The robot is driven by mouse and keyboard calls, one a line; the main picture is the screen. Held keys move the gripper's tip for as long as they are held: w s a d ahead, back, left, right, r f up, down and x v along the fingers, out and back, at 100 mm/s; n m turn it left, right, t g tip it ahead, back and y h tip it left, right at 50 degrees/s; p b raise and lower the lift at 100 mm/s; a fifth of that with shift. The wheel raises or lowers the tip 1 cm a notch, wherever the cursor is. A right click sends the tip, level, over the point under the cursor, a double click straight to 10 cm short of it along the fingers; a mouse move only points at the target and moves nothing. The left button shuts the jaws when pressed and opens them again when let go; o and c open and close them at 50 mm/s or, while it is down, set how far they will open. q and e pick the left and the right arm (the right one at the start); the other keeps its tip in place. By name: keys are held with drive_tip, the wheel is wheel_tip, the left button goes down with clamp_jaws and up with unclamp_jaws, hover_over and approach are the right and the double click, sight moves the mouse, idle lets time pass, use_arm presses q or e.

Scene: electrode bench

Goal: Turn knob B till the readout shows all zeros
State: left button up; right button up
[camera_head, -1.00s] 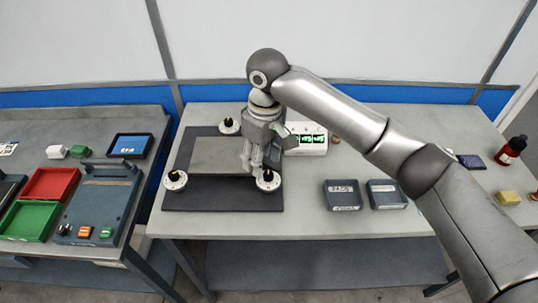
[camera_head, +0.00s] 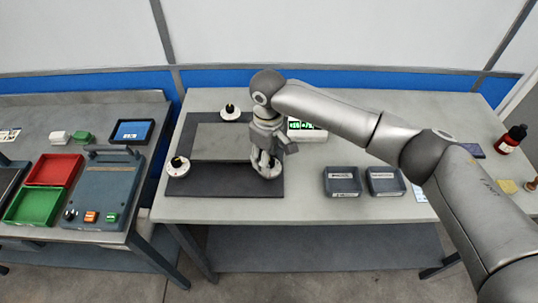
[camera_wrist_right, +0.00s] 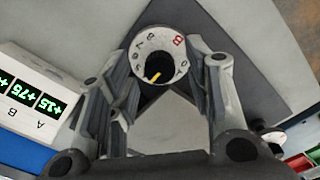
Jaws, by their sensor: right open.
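A white dial with a black knob and yellow pointer (camera_wrist_right: 157,72) carries a red mark that looks like a B. In the head view this front-right dial (camera_head: 267,172) sits on the dark base plate (camera_head: 225,181), partly hidden by my right gripper (camera_head: 263,160). In the right wrist view my gripper (camera_wrist_right: 172,75) is open, its fingers on either side of the knob; I cannot tell whether they touch it. The readout (camera_wrist_right: 34,97) shows green values, about +15 and +75 and a third cut off. It is partly hidden in the head view (camera_head: 308,129). My left gripper is out of view.
Two more dials stand at the plate's back (camera_head: 230,114) and front left (camera_head: 177,167). Two grey trays (camera_head: 342,182) lie to the right. A red bottle (camera_head: 511,140) stands far right. Another bench with red and green trays (camera_head: 52,171) is at left.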

drive_tip(key=shift+f, duration=0.15)
clamp_jaws()
drive_tip(key=shift+r+n+p, duration=0.2)
drive_tip(key=shift+n+p, duration=0.95)
drive_tip(key=shift+n, duration=0.15)
drive_tip(key=shift+f+n+p, duration=0.1)
drive_tip(key=shift+n+p, duration=0.65)
drive_tip(key=shift+n, duration=0.75)
unclamp_jaws()
